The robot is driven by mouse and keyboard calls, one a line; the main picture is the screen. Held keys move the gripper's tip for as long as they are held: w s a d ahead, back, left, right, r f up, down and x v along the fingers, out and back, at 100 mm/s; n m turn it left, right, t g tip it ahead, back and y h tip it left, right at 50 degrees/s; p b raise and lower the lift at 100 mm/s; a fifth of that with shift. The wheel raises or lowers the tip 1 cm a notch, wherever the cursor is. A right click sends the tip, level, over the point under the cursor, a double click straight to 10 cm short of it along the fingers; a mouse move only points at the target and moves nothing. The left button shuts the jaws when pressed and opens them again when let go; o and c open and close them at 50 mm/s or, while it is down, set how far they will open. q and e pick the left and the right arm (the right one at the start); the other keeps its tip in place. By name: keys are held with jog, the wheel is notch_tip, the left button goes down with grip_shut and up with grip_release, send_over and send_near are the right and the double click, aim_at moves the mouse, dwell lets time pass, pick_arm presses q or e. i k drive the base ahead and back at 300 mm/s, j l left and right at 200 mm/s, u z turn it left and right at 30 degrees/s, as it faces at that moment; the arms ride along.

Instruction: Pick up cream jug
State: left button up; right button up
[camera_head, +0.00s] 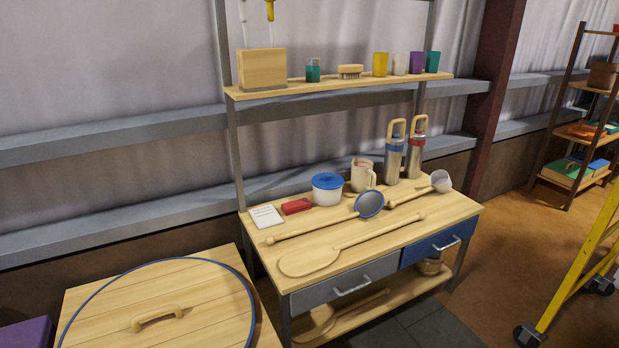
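A cream-coloured jug (361,176) stands upright near the back of the wooden workbench top (306,247), with its handle on the right side. Something reddish shows inside its opening. A small wooden piece beside its base on the left is partly hidden. Neither of my grippers is in view.
A white tub with a blue lid (327,190) stands left of the jug; two steel flasks (393,156) stand to its right. A ladle (369,205), a dipper (440,181) and a wooden paddle (312,262) lie in front. A shelf (340,86) hangs above. A round lid (202,290) lies front left.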

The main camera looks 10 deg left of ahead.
aim_at(362, 173)
jog(key=i+l+u, duration=0.1)
jog(key=u, duration=0.7)
jog(key=i+l+u, duration=0.1)
jog(key=u, duration=0.3)
jog(key=l+u, duration=0.3)
jog(key=l, duration=0.25)
jog(key=i+l+u, duration=0.1)
jog(key=l+u, duration=0.2)
jog(key=l, duration=0.3)
jog(key=l+u, duration=0.3)
jog(key=l, duration=1.45)
jog(key=k+l, duration=0.15)
jog(key=l, duration=0.55)
jog(key=l+u, duration=0.1)
jog(key=l, duration=0.55)
jog(key=k, duration=0.05)
